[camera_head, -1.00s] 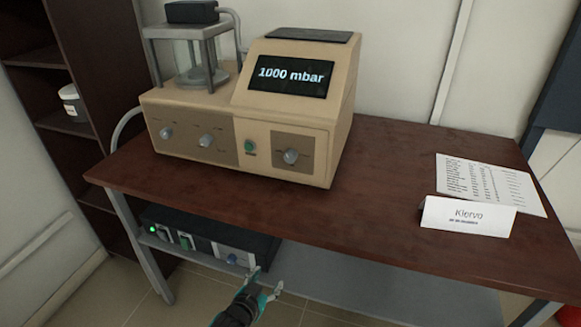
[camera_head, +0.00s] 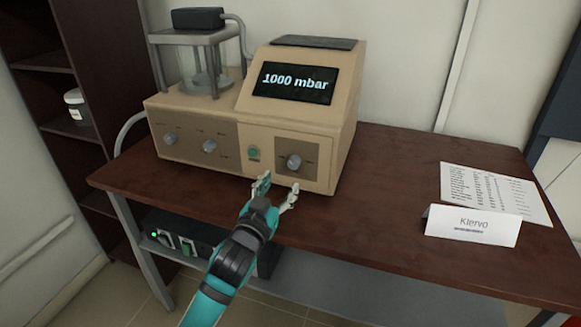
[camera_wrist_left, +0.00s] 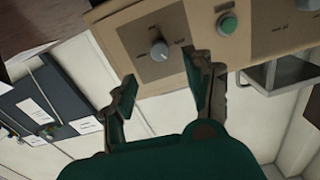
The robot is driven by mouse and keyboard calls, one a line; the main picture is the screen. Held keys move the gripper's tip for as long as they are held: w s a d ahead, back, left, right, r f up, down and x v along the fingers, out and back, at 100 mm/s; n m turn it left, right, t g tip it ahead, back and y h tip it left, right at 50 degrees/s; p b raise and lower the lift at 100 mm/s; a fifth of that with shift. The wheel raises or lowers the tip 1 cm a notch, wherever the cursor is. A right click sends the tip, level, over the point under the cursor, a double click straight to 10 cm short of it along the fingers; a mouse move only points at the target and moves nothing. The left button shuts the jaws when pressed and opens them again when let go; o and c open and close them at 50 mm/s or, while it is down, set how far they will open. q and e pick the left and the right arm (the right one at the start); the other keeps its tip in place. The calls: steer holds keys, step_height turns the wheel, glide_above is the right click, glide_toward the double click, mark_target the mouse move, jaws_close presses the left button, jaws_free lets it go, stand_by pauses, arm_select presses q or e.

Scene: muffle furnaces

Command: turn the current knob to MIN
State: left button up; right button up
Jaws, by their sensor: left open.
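A beige instrument (camera_head: 244,180) stands on the table, its screen reading "1000 mbar". A round grey knob (camera_head: 294,162) sits on the brown panel at its right front, and two more grey knobs (camera_head: 170,139) (camera_head: 209,146) are on its left panel. The labels are too small to read, so I cannot tell which is the current knob. My left gripper (camera_head: 279,182) is open and empty, in front of and just below the right knob. In the left wrist view, that knob (camera_wrist_left: 159,50) shows just beyond the fingers, apart from them. My right gripper is not in view.
A green button (camera_head: 253,153) is left of the right knob and also shows in the left wrist view (camera_wrist_left: 227,22). A dark box (camera_head: 190,232) sits below the tabletop, partly hidden by my arm. A name card (camera_head: 472,226) and paper (camera_head: 494,191) lie on the right; the table between is clear.

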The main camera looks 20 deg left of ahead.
mark_target(293, 165)
arm_select(q)
steer(key=w, duration=0.8)
steer(key=shift+d, duration=0.15)
jaws_close()
